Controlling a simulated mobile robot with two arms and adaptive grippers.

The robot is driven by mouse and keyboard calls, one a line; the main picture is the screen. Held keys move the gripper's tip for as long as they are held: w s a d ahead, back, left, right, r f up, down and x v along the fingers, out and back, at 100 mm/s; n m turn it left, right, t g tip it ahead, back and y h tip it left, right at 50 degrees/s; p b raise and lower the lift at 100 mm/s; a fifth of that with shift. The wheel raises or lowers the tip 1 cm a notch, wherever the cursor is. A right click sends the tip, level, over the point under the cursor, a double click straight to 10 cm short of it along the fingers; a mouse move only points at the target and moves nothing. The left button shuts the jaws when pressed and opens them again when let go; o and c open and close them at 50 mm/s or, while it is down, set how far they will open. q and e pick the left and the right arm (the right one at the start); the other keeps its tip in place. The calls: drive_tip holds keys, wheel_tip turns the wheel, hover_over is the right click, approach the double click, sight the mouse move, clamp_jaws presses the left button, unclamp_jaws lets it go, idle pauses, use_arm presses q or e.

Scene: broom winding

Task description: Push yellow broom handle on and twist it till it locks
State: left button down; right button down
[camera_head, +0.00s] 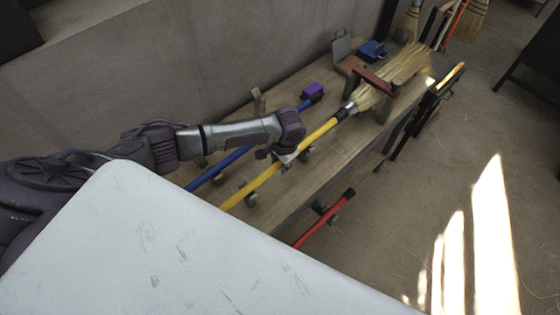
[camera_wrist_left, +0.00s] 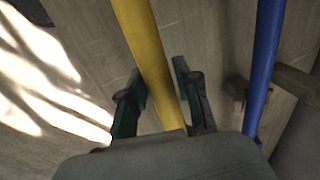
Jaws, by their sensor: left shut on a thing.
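The yellow broom handle (camera_head: 250,187) lies lengthwise along the wooden bench (camera_head: 285,190). Its far end is at the dark and metal collar (camera_head: 347,109) of the straw broom head (camera_head: 385,82). I cannot tell how deep it sits in the collar. My left gripper (camera_head: 287,156) is shut on the yellow handle, partway along it. In the left wrist view the yellow handle (camera_wrist_left: 145,40) runs between the two fingers of the left gripper (camera_wrist_left: 160,100). My right gripper is not in view.
A blue handle (camera_head: 222,168) lies parallel, also in the left wrist view (camera_wrist_left: 265,60), with a purple block (camera_head: 313,90) near its end. A reddish clamp bar (camera_head: 375,80) crosses the broom head. A red handle (camera_head: 325,218) is at the bench's front side. Open floor lies right.

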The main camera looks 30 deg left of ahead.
use_arm(q)
drive_tip(key=shift+w+d, duration=0.15)
idle(0.4)
drive_tip(key=shift+r+t+y+p, duration=0.1)
drive_tip(key=shift+t+y+p, duration=0.4)
drive_tip(key=shift+y+p, duration=0.5)
drive_tip(key=shift+w+y, duration=0.15)
drive_tip(key=shift+y, duration=0.45)
drive_tip(key=c, duration=1.2)
unclamp_jaws()
drive_tip(key=o, duration=0.8)
drive_tip(key=shift+w+d, duration=0.1)
drive_tip(key=shift+o, duration=1)
drive_tip(key=shift+f, duration=0.2)
